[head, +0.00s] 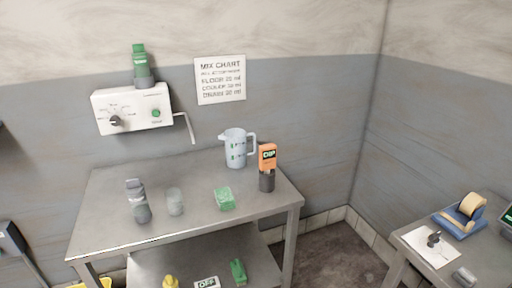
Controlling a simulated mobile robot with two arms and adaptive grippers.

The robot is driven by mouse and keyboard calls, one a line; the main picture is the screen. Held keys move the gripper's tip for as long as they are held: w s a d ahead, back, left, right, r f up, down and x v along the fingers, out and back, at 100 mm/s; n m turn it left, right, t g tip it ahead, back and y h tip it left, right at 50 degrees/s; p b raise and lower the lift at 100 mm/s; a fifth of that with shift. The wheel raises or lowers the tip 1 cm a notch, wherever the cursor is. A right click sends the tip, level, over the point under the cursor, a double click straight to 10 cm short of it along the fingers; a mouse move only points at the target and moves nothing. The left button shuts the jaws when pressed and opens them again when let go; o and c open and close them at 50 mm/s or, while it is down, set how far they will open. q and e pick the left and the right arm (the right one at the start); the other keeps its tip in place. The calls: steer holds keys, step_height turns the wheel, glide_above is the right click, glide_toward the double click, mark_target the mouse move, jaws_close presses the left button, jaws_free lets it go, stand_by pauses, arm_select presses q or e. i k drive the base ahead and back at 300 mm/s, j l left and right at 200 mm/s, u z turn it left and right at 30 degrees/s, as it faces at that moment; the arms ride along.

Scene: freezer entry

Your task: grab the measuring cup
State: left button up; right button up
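Neither of my grippers is in the head view.
A grey bottle (138,200), a small clear cup (175,201) and a green block (224,198) stand on the table's front half. A white dispenser (133,109) with a thin spout is on the wall behind. A second table (416,266) is at right.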

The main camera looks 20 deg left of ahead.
mark_target(175, 202)
steer(key=u, duration=1.2)
